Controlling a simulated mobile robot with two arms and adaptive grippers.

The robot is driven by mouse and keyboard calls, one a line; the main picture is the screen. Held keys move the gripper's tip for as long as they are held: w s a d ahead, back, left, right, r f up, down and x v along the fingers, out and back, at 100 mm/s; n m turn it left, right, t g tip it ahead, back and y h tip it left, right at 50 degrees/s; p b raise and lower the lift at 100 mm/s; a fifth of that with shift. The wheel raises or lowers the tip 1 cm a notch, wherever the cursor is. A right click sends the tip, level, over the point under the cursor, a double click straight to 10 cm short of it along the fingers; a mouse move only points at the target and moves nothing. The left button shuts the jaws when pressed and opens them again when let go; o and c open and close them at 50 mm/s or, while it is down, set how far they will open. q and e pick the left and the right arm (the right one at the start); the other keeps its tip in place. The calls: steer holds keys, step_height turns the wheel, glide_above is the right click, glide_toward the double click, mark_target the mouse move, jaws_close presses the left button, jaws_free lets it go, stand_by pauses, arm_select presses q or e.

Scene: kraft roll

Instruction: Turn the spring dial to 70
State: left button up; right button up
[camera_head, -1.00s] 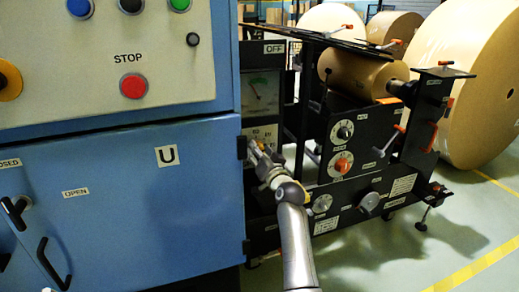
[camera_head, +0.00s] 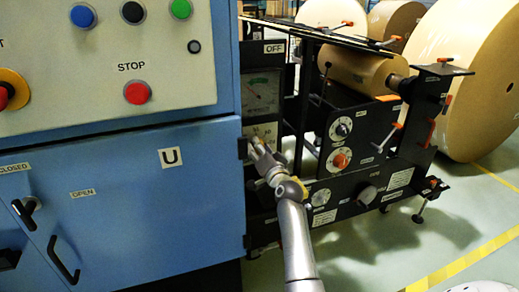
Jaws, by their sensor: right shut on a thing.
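A dark panel beside the blue cabinet carries a gauge (camera_head: 261,95) with a pale face and a thin needle. Just below it is a pale scale plate (camera_head: 268,130) with small numbers, partly covered by my right gripper. My right gripper (camera_head: 257,145) is at this plate, shut on a small knob that it mostly hides; I take this to be the spring dial. The dial's pointer and setting cannot be read. My right arm comes up from the bottom centre. My left gripper is not in view.
The blue cabinet (camera_head: 130,215) with a red STOP button (camera_head: 137,92) stands close on the left. Right of my gripper are a black-and-white knob (camera_head: 341,128), a red knob (camera_head: 341,160) and a lower dial (camera_head: 321,197). A kraft roll (camera_head: 357,72) sits above; open floor lies right.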

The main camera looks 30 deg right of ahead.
steer(key=shift+f, duration=0.15)
stand_by(0.3)
steer(key=o, duration=1)
steer(key=shift+o, duration=0.2)
steer(key=shift+s, duration=0.15)
steer(key=v, duration=1.1)
steer(key=shift+s, duration=0.4)
